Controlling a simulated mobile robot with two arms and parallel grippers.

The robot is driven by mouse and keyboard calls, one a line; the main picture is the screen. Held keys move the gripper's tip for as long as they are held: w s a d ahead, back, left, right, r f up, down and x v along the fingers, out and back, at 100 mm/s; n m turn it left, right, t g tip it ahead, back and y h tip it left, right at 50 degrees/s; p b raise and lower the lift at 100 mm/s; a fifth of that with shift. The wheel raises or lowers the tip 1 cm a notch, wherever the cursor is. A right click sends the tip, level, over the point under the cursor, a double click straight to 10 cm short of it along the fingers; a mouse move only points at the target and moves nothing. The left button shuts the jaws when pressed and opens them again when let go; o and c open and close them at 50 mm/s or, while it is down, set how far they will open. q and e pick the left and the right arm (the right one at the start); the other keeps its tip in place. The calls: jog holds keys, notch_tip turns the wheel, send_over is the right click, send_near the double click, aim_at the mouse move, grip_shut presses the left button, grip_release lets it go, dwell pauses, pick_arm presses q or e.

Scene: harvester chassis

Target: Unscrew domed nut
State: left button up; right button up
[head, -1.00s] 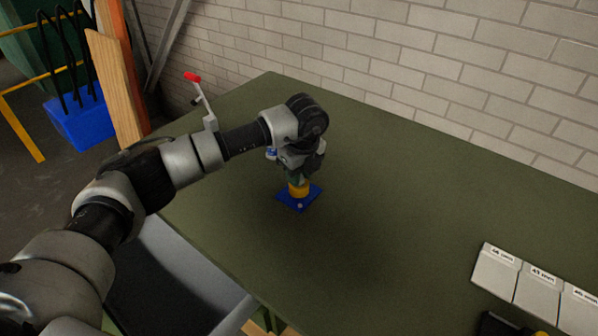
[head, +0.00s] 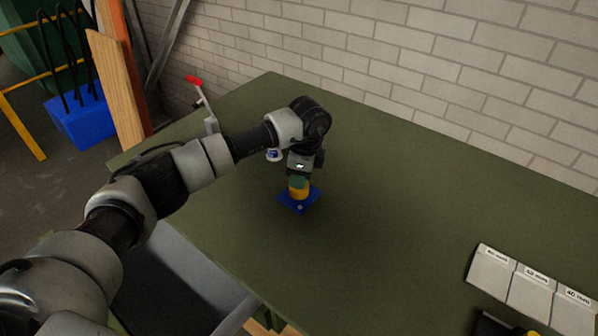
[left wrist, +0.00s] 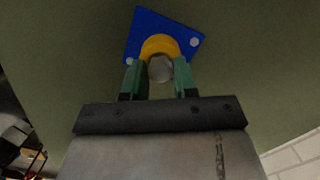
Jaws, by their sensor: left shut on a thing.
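The domed nut (left wrist: 160,68) is grey and shows in the left wrist view between the green fingertips of my left gripper (left wrist: 160,78). It sits over a yellow round base (left wrist: 158,44) on a blue square plate (left wrist: 143,24). In the head view the blue plate (head: 301,207) lies on the green table with the yellow base (head: 299,191) on it. My left gripper (head: 299,181) comes down from above and is shut on the nut, which it hides in this view. My right gripper is not in view.
Labelled grey bins (head: 493,271) stand at the lower right. A clamp with a red handle (head: 201,95) is at the table's far left edge. A brick wall (head: 450,80) runs behind the table.

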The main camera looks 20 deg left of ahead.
pick_arm(q)
jog(key=shift+n+p, duration=0.3)
jog(key=shift+n, duration=0.8)
jog(key=shift+n, duration=0.4)
jog(key=shift+r+p, duration=0.15)
jog(key=shift+p, duration=0.15)
jog(key=shift+r+p, duration=2.25)
jog(key=shift+r, duration=0.8)
